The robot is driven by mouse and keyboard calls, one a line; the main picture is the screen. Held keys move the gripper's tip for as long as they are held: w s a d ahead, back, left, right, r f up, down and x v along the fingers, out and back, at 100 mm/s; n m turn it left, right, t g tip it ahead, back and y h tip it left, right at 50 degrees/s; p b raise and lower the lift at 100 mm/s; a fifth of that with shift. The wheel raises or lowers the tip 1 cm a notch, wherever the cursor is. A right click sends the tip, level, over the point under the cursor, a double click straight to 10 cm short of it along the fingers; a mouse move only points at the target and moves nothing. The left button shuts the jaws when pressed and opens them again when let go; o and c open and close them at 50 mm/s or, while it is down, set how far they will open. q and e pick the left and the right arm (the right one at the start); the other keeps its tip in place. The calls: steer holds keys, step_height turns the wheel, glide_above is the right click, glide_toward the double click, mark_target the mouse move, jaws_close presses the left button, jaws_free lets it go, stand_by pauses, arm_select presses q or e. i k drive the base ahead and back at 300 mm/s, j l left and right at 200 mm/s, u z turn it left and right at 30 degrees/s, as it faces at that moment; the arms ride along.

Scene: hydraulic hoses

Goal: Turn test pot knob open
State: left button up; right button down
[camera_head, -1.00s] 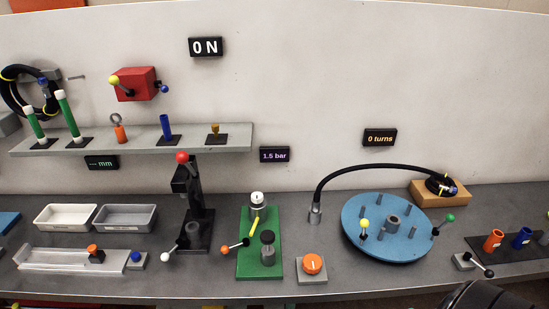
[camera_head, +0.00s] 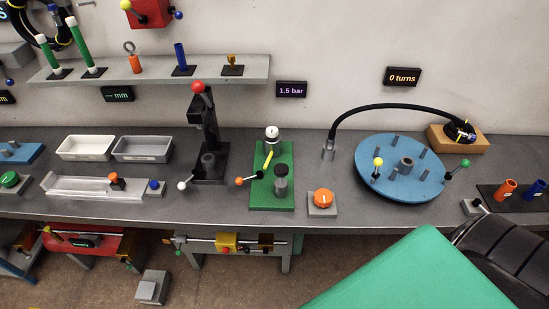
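An orange round knob (camera_head: 322,199) with a white mark sits on a small grey base on the bench, right of a green plate (camera_head: 263,200). I cannot tell for certain whether it is the test pot knob. The green plate carries a white-topped gauge or cap (camera_head: 272,135), a yellow lever (camera_head: 267,158), a grey cylinder with a dark round knob (camera_head: 281,180) and an orange-tipped handle (camera_head: 240,181). A sign above reads 1.5 bar (camera_head: 291,89). Neither of my grippers is in view.
A blue disc (camera_head: 400,185) with pegs and a black hose stands right of the orange knob. A black press (camera_head: 209,165) stands left of the green plate. A large green shape (camera_head: 410,275) covers the lower right foreground. Bare bench front lies before the knob.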

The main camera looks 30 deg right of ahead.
mark_target(272, 132)
steer(key=z, duration=0.75)
